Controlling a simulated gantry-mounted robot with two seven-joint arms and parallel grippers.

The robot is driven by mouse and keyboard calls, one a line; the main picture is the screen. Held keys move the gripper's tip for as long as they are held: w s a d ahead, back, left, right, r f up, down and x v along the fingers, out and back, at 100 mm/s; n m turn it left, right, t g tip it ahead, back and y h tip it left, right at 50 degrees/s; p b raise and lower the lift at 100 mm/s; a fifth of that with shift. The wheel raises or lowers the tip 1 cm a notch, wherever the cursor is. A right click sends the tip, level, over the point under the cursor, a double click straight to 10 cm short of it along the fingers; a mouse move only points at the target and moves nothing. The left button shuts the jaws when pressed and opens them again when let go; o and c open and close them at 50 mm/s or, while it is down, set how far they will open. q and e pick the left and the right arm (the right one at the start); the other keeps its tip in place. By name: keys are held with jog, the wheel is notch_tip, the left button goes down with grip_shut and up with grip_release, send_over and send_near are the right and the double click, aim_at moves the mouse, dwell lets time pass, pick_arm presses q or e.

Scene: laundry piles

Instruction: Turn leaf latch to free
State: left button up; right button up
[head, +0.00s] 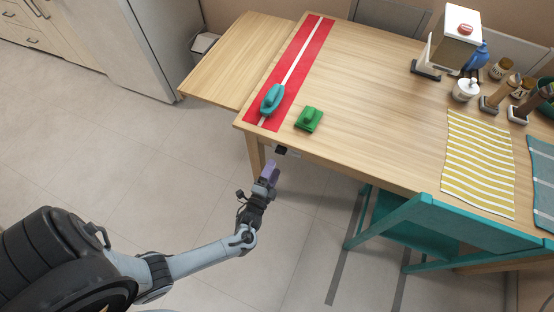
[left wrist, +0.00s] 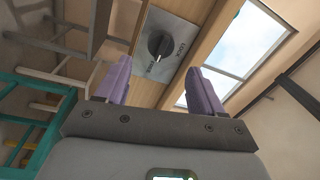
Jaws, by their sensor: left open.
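The leaf latch is a black round knob (left wrist: 160,45) on a grey metal plate (left wrist: 180,36), fixed to the wooden underside of the table, with lettering on two sides too small to read surely. In the head view a small dark part of it (head: 281,151) shows below the table's front edge. My left gripper (head: 270,170) has purple fingers and is just below that edge, near the latch. In the left wrist view my left gripper (left wrist: 158,85) is open, with the knob ahead between the fingertips, apart from them. My right gripper is not in view.
The wooden table (head: 370,110) has a side leaf (head: 240,55) at its left. A red runner (head: 300,60) bears a teal iron-like object (head: 271,100); a green one (head: 309,119) sits beside it. A teal chair (head: 440,215) stands right of my arm. The floor at left is clear.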

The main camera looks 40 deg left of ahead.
pick_arm(q)
jog(key=shift+v, duration=2.15)
